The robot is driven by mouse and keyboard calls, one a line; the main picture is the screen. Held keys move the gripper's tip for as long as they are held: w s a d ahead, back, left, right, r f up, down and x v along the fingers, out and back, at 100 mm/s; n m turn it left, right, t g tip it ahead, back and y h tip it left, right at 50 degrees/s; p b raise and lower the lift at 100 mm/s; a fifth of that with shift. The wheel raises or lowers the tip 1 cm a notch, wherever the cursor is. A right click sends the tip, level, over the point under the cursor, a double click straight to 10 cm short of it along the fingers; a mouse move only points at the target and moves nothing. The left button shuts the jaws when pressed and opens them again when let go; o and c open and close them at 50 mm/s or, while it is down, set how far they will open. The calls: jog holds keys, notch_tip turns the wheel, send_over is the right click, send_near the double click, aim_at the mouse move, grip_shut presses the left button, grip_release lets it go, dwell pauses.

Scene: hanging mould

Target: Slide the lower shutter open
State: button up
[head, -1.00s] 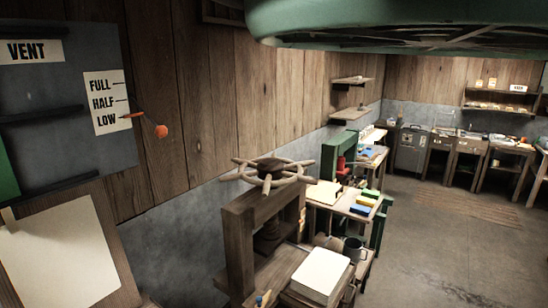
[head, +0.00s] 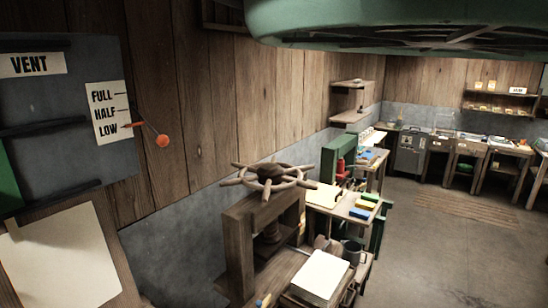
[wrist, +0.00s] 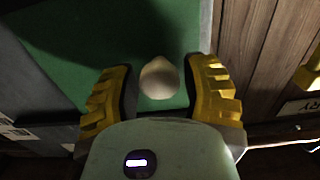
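The green shutter (wrist: 80,58) fills much of the wrist view, with a round cream knob (wrist: 159,80) on it. My gripper (wrist: 162,85) is open, its two yellow fingers on either side of the knob. A narrow gap shows at the knob's right; contact on the left cannot be told. In the head view, only a strip of green shutter (head: 7,182) shows at the left edge, between two dark rails of the grey vent board (head: 60,95). The knob and my gripper are outside the head view.
An orange-tipped lever (head: 162,140) sticks out right of the board, by LOW on the label (head: 111,112). A pale sheet (head: 60,260) is below. A press with a spoked wheel (head: 268,176) stands to the right. Floor (head: 440,250) is clear farther right.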

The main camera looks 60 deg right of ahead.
grip_shut()
jog(key=shift+d+f+b, duration=0.1)
jog(key=shift+f+b, duration=0.05)
jog(key=shift+b, duration=0.3)
